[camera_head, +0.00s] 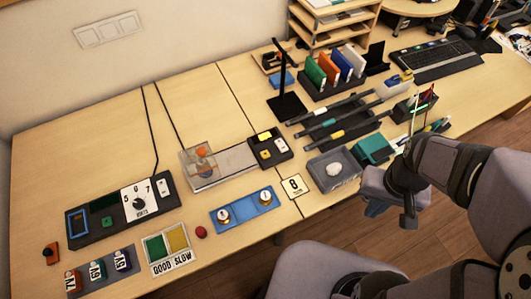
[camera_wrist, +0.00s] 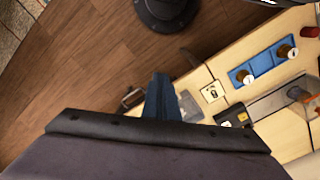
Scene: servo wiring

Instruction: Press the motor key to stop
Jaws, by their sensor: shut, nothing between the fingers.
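A black key box (camera_head: 270,148) sits right of the middle of the desk, with a bright yellow panel on top and small pale and yellow keys. It also shows in the wrist view (camera_wrist: 233,117). Its labels are too small to read, so I cannot tell which key is the motor key. Next to it is a long grey unit with a clear cover over an orange part (camera_head: 201,152). My gripper (camera_head: 376,208) is off the desk's front edge, to the right of the box and apart from it. Its blue fingers (camera_wrist: 162,95) are closed together and empty.
A volts supply (camera_head: 122,207) stands left. Pens and holders fill the right. Bare wood shows at the back left.

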